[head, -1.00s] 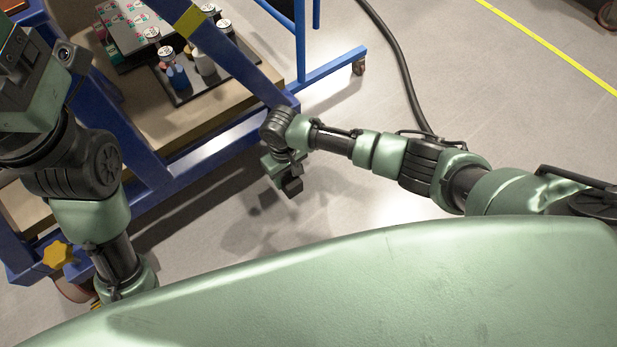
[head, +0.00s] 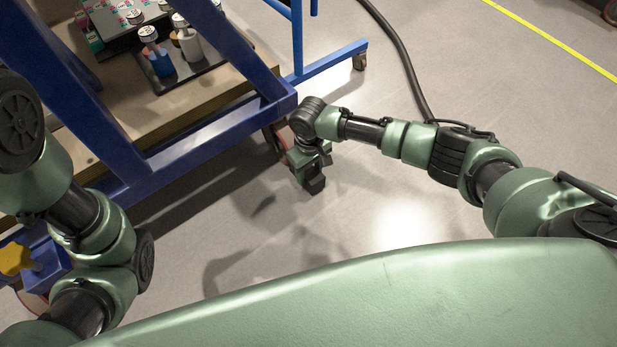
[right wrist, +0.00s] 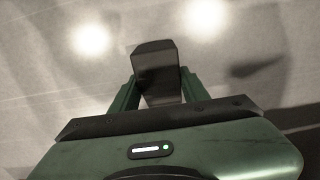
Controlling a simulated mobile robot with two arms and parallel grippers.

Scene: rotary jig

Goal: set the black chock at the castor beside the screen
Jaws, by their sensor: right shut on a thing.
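A black chock (right wrist: 157,72) is held between the two fingers of my right gripper in the right wrist view. In the head view, my right gripper (head: 311,172) hangs above the floor with the dark chock (head: 315,185) at its lower end. A castor (head: 277,138) with a reddish wheel stands under the near corner of the blue cart, just left of my right gripper and partly hidden. A blue tubular frame (head: 330,61), perhaps the screen's foot, stands behind, with a small castor (head: 360,61) at its end. My left gripper is outside the view.
The blue cart (head: 175,160) carries a wooden shelf (head: 190,112) with a dark tray of bottles (head: 190,45). A yellow knob (head: 15,258) is at its lower left. A black cable (head: 400,65) lies on the floor.

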